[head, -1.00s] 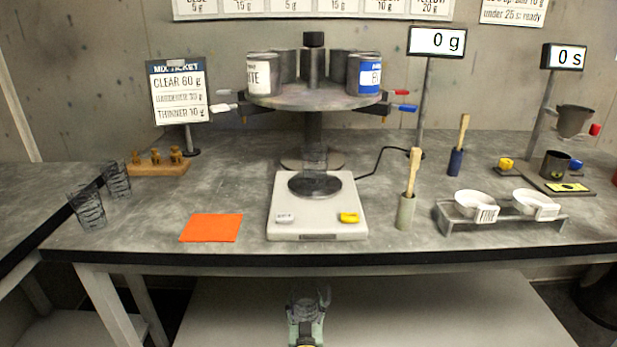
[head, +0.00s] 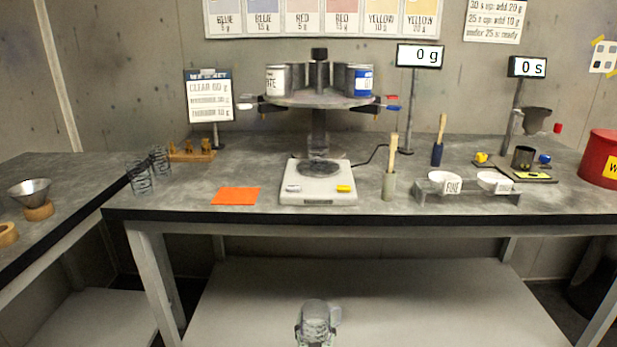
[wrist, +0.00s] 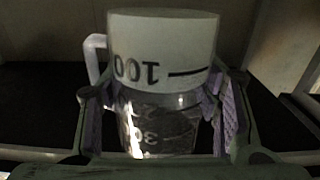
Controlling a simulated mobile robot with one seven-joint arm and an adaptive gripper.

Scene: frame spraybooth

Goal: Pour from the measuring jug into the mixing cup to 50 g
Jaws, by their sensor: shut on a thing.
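My gripper (wrist: 160,125) is shut on the clear measuring jug (wrist: 165,45), with purple finger pads on both sides of it. The jug has dark marks, with "100" upside down in the wrist view, and a pale handle at the left. In the head view the jug (head: 316,312) is at the bottom centre, in front of the bench. Its fill is not clear. Two clear cups with dark marks (head: 139,177) (head: 160,160) stand at the bench's left; I cannot tell which is the mixing cup.
An orange mat (head: 235,196) lies bare left of the scale. A can carousel (head: 319,97) rises behind it. A brush holder (head: 389,186) and a rack of white bowls (head: 466,194) stand right. A side bench (head: 60,185) with a funnel (head: 30,190) is left.

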